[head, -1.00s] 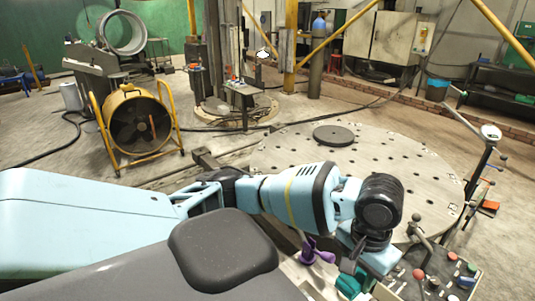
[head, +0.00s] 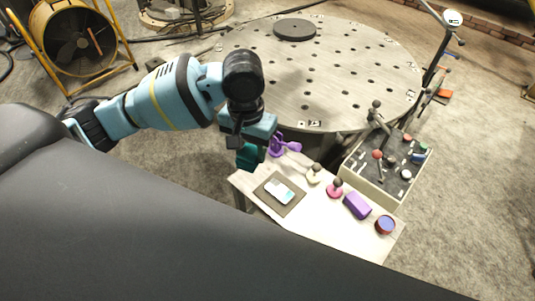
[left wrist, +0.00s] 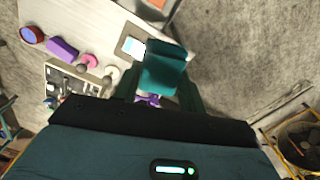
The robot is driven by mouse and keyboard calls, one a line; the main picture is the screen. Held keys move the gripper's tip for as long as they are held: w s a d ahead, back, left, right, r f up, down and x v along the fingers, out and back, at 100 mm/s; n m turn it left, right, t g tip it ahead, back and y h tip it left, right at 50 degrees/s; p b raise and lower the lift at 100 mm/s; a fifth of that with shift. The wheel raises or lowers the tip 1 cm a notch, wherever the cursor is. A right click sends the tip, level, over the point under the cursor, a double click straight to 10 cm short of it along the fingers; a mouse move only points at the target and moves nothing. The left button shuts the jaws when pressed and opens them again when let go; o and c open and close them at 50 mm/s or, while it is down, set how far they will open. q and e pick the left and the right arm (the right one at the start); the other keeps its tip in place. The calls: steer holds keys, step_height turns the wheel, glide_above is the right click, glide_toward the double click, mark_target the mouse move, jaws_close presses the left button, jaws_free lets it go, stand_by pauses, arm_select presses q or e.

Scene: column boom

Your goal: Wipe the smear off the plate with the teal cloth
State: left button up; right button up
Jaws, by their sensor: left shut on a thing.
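My left gripper (head: 249,145) is shut on the teal cloth (head: 247,158), which hangs below it in the air near the work table's left end. In the left wrist view the folded cloth (left wrist: 165,68) fills the space between the fingers. A small pale flat plate (head: 278,191) with a light blue patch lies on a dark square mat (head: 292,205). The plate (left wrist: 132,46) also shows just left of the cloth in the left wrist view. The cloth appears apart from the plate. A separate smear is too small to make out. My right gripper is out of view.
On the table (head: 330,232) stand a purple object (head: 287,146), a cream knobbed piece (head: 313,174), a pink knobbed piece (head: 335,188), a purple block (head: 357,205) and a round tin (head: 385,225). A control box (head: 383,172) adjoins it. A large perforated disc (head: 330,75) lies behind.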

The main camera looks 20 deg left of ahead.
arm_select(q)
steer(key=w+d+f+m, duration=0.2)
steer(key=w+f, duration=0.7)
steer(key=f, duration=0.3)
steer(key=shift+f, duration=0.15)
